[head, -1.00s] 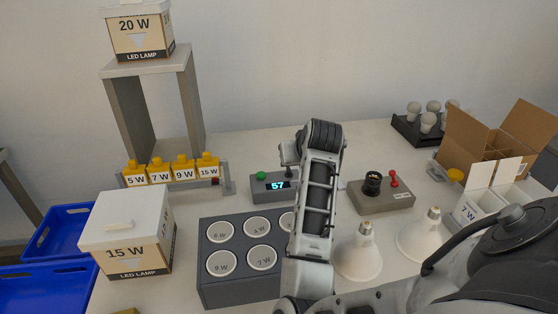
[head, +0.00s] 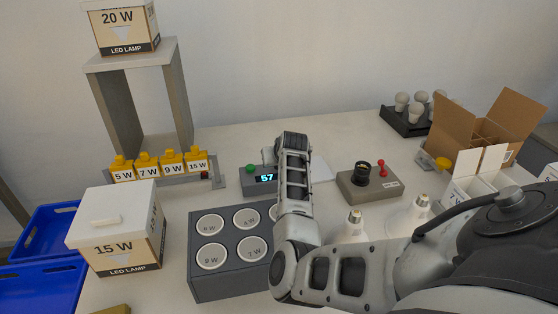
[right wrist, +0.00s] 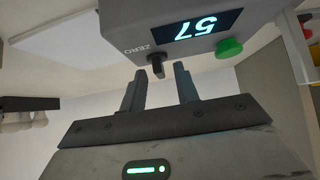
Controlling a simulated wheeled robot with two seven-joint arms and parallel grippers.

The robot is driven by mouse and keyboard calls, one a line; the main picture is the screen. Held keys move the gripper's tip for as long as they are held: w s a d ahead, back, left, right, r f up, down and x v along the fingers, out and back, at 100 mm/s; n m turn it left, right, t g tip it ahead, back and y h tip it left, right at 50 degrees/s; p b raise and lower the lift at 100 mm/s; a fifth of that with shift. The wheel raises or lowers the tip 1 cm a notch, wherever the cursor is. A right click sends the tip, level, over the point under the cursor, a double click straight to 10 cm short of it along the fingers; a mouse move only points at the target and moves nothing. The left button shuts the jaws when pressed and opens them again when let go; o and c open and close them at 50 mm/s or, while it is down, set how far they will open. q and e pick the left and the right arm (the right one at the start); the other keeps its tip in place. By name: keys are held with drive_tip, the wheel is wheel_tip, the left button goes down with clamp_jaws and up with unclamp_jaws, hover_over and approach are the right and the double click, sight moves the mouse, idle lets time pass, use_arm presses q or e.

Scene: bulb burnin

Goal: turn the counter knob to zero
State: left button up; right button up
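The counter is a grey box (head: 252,189) with a lit display reading 57 and a green button (head: 251,168) on top. It also shows upside down in the right wrist view (right wrist: 125,22). There, a small dark knob (right wrist: 156,68) sits beside the word ZERO. My right gripper (right wrist: 158,78) is open, its two fingers apart, with the knob in line with the gap near the fingertips. I cannot tell whether they touch it. In the head view my right arm covers the knob and most of that gripper. My left gripper is not in view.
A grey socket block (head: 230,278) stands in front of the counter. A box with a black dial and red lever (head: 370,190) is at its right. A row of yellow-topped wattage blocks (head: 160,166) is at its left. Two large bulbs (head: 352,226) stand near my arm.

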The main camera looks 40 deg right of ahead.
clamp_jaws()
